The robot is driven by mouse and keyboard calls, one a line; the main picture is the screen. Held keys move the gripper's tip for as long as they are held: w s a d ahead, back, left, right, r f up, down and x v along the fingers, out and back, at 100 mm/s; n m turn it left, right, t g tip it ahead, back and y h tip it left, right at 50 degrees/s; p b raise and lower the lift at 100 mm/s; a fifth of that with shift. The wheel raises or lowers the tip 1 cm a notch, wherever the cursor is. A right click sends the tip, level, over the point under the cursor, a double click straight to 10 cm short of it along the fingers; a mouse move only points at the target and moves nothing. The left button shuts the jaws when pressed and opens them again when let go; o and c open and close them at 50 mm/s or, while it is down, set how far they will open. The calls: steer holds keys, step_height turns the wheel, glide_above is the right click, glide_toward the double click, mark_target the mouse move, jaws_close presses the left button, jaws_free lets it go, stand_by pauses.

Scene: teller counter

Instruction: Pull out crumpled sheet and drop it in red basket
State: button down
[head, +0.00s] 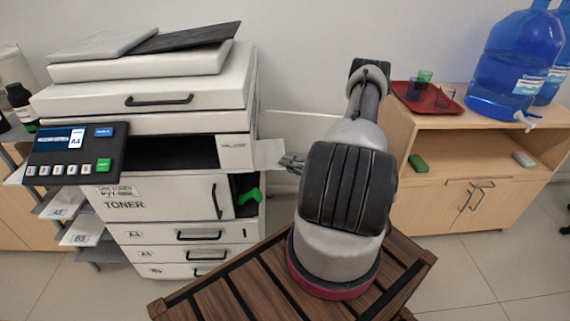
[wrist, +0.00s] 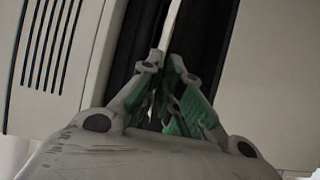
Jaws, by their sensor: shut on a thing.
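A pale sheet (head: 268,153) sticks out of the right side of the white copier (head: 180,130), at the height of its dark open slot. My gripper (head: 284,161) is beside that side, at the sheet's outer edge. In the wrist view my gripper (wrist: 164,64) is shut on the sheet (wrist: 171,25), a thin pale strip seen nearly edge-on against a dark opening. Its crumpling cannot be made out. The rest of the sheet is hidden. No red basket is in view.
A control panel (head: 76,153) sits at the copier's left. A green lever (head: 249,196) shows at its lower right opening. A wooden cabinet (head: 455,215) at right bears a red tray (head: 428,99) with cups and blue water jugs (head: 515,60). Slatted wood (head: 215,290) lies below my arm.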

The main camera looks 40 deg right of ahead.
steer(key=shift+s, duration=0.1)
steer(key=s+a+r, duration=0.3)
steer(key=s+a, duration=0.6)
steer(key=s, duration=0.4)
stand_by(0.5)
steer(key=shift+s+d, duration=0.1)
stand_by(0.3)
